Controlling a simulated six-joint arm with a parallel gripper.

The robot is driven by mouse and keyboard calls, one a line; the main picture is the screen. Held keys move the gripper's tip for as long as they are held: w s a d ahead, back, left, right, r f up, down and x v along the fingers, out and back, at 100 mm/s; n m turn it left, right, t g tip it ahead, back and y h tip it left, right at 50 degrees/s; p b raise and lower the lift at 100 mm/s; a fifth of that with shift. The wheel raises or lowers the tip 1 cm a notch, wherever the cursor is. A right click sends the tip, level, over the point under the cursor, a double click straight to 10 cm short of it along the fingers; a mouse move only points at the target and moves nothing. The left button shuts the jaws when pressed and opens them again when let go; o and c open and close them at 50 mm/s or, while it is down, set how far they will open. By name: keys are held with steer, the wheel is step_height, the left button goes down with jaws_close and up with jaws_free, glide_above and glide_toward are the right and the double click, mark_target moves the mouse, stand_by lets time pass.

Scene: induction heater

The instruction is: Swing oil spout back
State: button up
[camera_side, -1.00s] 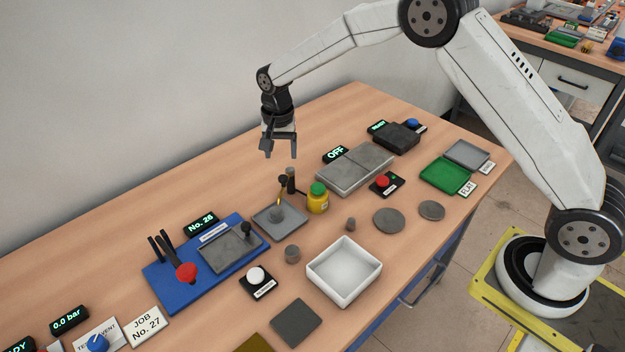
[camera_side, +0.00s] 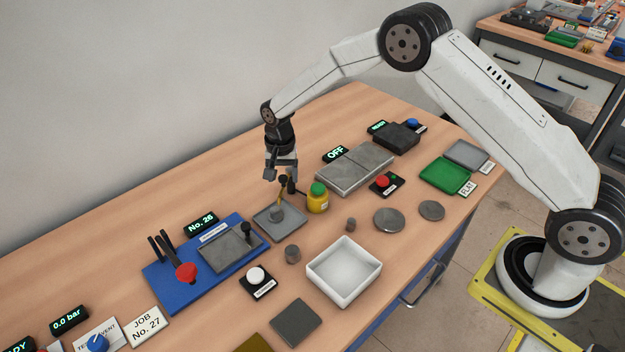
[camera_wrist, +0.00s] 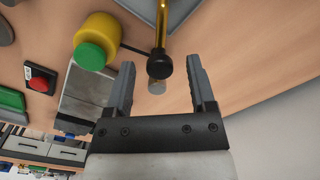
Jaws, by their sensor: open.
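The oil spout is a brass tube (camera_side: 281,194) with a black knob (camera_wrist: 160,66) at its end. My gripper (camera_side: 283,178) points down at the spout's top. In the wrist view my gripper (camera_wrist: 159,76) is open, with the black knob near the fingertips, between their lines. I cannot tell whether they touch it.
A grey two-part block (camera_side: 354,168) with an OFF display lies behind right. A white tray (camera_side: 344,272) is in front, and a blue base with a red-knobbed lever (camera_side: 186,271) is at left. A red button (camera_side: 383,182) is at right. The bench behind the spout is clear.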

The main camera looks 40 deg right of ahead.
jaws_close()
stand_by(1.4)
